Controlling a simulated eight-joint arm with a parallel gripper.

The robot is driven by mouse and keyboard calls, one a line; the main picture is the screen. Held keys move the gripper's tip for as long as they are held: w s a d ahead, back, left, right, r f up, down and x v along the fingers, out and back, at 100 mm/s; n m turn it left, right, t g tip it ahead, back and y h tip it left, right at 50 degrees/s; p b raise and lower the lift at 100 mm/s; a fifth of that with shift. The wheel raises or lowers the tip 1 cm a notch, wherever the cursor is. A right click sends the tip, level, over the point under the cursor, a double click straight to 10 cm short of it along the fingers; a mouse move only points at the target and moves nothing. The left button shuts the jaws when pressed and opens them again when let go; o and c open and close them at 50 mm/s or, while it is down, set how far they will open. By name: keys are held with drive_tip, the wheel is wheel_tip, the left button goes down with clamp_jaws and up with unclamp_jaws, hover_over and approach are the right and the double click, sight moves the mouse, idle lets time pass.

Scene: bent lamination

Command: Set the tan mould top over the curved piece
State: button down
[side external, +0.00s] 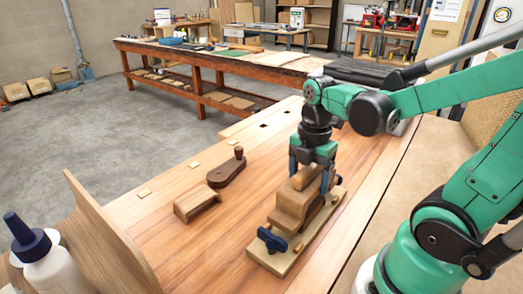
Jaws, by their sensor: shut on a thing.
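The tan mould top (291,205) is a stepped wooden block with a light rounded grip (305,176) on top. My gripper (309,183) points down over the mould with its blue fingers either side of that grip, shut on it. The mould top is over a flat tan base board (263,259) on the bench. A blue clamp knob (271,240) is at the near end of the board, and another bit of blue shows at the far end. The curved piece is hidden or cannot be told apart under the top; whether the top touches it is unclear.
A small brown wooden block (196,205) and a dark wooden tool with a knob (227,171) lie left of the mould. A glue bottle (50,272) and a curved plywood panel (105,235) stand at the near left. The bench (170,245) between is clear.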

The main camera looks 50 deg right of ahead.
drive_tip(key=shift+f, duration=1.95)
idle(1.9)
unclamp_jaws()
drive_tip(key=shift+r, duration=0.1)
drive_tip(key=shift+r, duration=3.95)
